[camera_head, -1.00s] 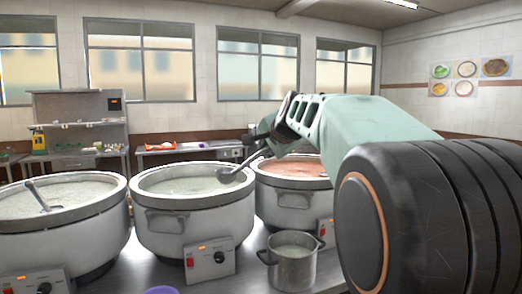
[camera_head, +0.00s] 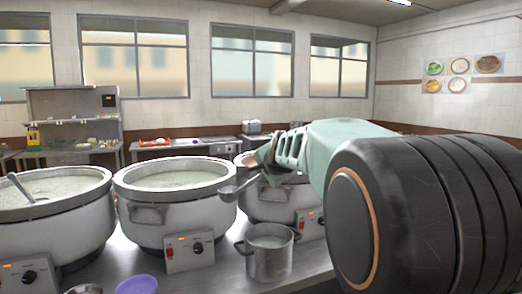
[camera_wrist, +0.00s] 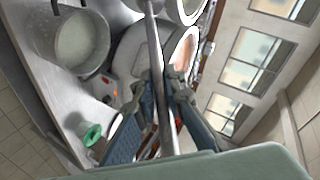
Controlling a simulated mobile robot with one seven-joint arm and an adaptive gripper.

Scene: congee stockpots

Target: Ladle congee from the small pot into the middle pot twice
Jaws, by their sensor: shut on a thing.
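My gripper (camera_head: 266,168) is shut on a metal ladle, whose handle (camera_wrist: 158,75) runs between the fingers in the wrist view. The ladle's bowl (camera_head: 231,191) hangs at the right rim of the middle pot (camera_head: 150,236), in front of the gap to the right-hand pot. I cannot tell what is in the bowl. The small pot (camera_head: 268,262) stands in front on the counter, below and to the right of the ladle bowl, with pale congee in it. It also shows in the wrist view (camera_wrist: 68,62). The middle pot holds pale congee.
A large left pot (camera_head: 62,240) holds pale congee and another ladle (camera_head: 20,187). The right-hand large pot (camera_head: 270,207) is partly hidden behind my gripper. A purple bowl (camera_head: 137,285) sits at the counter's front. A green ring-shaped thing (camera_wrist: 92,135) shows in the wrist view.

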